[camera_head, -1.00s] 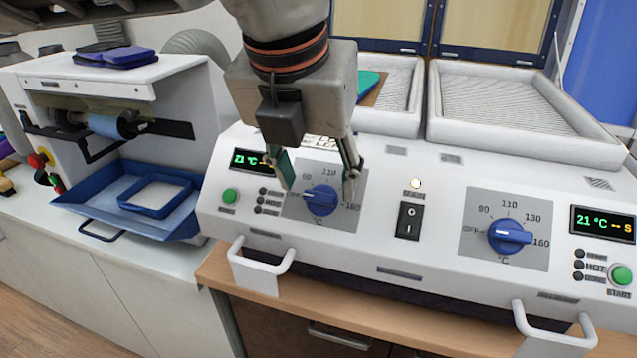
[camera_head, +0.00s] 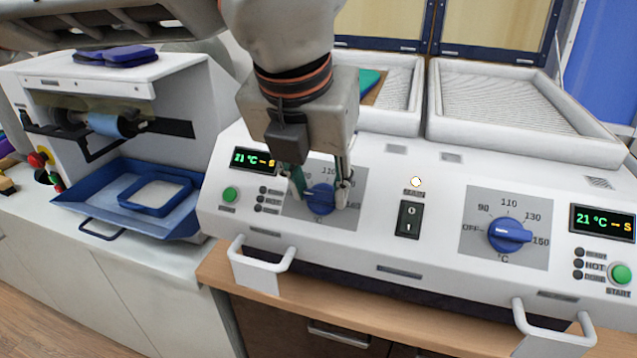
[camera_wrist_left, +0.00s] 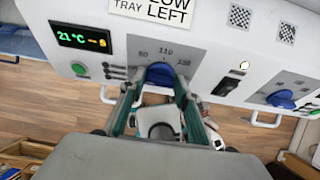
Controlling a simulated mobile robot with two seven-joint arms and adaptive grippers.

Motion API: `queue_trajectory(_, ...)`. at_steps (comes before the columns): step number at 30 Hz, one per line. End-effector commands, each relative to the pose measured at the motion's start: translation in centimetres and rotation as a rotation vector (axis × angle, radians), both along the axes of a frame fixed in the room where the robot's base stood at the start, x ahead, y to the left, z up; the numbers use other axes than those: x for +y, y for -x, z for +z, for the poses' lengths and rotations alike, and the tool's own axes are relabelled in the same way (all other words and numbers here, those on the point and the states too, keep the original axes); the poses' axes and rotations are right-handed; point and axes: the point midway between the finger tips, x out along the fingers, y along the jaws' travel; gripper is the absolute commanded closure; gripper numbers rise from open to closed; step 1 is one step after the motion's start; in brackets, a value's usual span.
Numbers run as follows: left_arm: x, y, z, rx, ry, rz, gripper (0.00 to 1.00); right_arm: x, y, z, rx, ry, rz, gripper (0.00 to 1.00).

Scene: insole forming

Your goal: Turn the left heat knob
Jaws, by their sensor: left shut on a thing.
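The left heat knob (camera_head: 322,200) is blue and sits on a grey dial plate on the machine's sloping front. It also shows in the left wrist view (camera_wrist_left: 160,74), partly hidden between the fingers. My left gripper (camera_head: 321,196) is at the knob, with one finger on each side of it, shut on it. The fingers also show in the left wrist view (camera_wrist_left: 160,112). The left display (camera_head: 253,160) reads 21 °C. My right gripper is not in view.
The right heat knob (camera_head: 510,236), also blue, and the main switch (camera_head: 409,219) are to the right. A white handle (camera_head: 262,262) juts from the front below the left knob. A machine with a blue tray (camera_head: 100,215) stands at the left.

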Motion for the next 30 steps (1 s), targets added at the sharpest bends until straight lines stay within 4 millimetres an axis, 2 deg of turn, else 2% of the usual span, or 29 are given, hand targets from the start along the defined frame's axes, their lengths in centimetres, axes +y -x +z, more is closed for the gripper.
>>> queue_trajectory(11,-0.22,0.07,0.07,-0.043,-0.126,-0.145,0.90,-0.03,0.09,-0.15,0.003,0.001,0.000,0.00)
queue_trajectory(30,-0.65,0.50,-0.16,-0.168,-0.511,-0.596,0.90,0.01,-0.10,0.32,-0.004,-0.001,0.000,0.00)
